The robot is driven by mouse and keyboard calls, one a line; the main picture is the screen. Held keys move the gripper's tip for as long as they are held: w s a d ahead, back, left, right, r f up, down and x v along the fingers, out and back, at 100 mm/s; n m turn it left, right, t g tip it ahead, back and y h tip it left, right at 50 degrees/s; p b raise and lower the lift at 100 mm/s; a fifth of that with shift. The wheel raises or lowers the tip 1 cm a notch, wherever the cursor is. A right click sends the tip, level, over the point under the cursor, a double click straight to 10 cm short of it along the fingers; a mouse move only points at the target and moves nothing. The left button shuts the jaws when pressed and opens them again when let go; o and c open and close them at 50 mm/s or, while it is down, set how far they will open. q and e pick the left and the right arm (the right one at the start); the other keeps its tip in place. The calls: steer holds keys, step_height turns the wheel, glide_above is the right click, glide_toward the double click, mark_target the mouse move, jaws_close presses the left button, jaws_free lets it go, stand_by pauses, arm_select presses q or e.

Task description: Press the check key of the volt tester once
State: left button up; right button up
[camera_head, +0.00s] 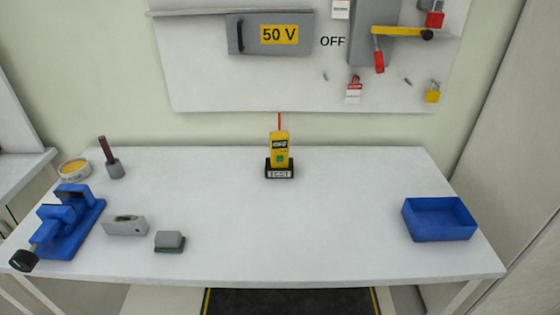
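The volt tester (279,149) is yellow and stands upright in a black holder (279,173) labelled TEST, at the back middle of the white table. A thin red probe (279,121) points up from its top. A small green patch, which looks like a key, shows on its front (282,158). Its display is dark with markings too small to read. Neither of my grippers is in the head view, and nothing touches the tester.
The white table (330,235) is clear around the tester. A blue vise (65,228), grey blocks (126,226) and a round tin (74,168) are at left. An empty blue bin (440,234) is at right. Behind, a panel carries a 50 V box (270,50) and padlocks (432,96).

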steer(key=shift+w+d, duration=0.1)
steer(key=shift+d, duration=0.15)
jaws_close()
steer(key=shift+a, duration=0.15)
stand_by(1.0)
